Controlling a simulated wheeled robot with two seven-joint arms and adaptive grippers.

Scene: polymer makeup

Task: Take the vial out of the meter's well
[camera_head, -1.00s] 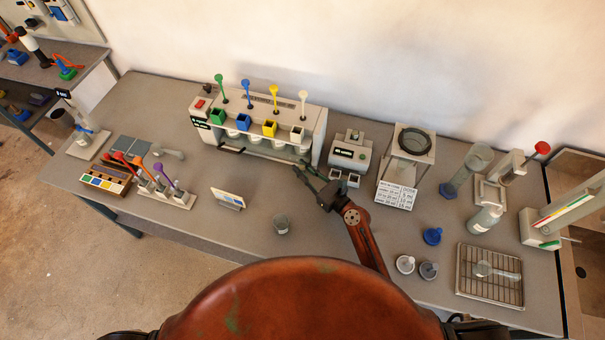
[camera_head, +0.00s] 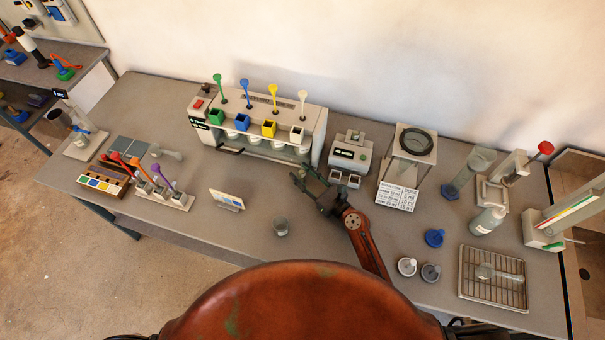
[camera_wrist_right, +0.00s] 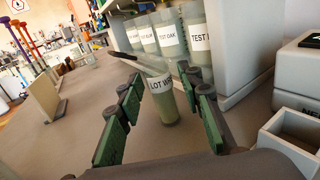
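A clear vial (camera_wrist_right: 160,104) with greenish contents and a white label reading "LOT W…" shows in the right wrist view. It stands between and beyond the spread fingers of my right gripper (camera_wrist_right: 160,117), with room on both sides. In the head view my right gripper (camera_head: 306,183) is low over the table, in front of the white multi-jar machine; I cannot make out the vial there. A grey meter-like device (camera_head: 350,152) with a dark display stands to its right; I see no vial in it. My left gripper is not in view.
The jar machine (camera_head: 258,125) holds several labelled jars behind the vial. Table ahead of the gripper is partly clear.

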